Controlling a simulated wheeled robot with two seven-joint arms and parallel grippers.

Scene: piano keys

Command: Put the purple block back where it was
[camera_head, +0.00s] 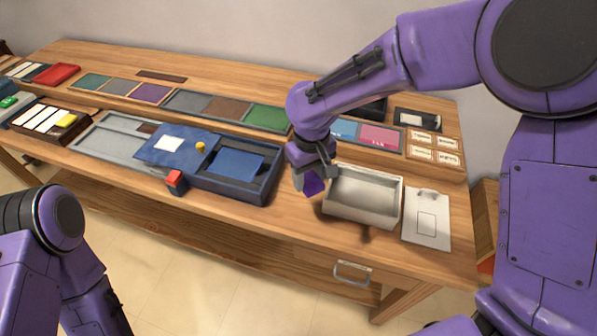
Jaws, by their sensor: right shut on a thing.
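The purple block (314,184) is in my right gripper (312,176), which is shut on it. The block hangs tilted near the table's front, just left of the pale open tray (363,198). A small gap between block and table seems to show, but I cannot tell its height. My left arm is low at the left edge, in front of the table, and its gripper is out of view.
A dark blue box (268,186) stands left of the block, with a blue lid (172,146) lying partly over it and a yellow knob. A white card (427,222) lies right of the tray. Coloured panels line the raised back.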

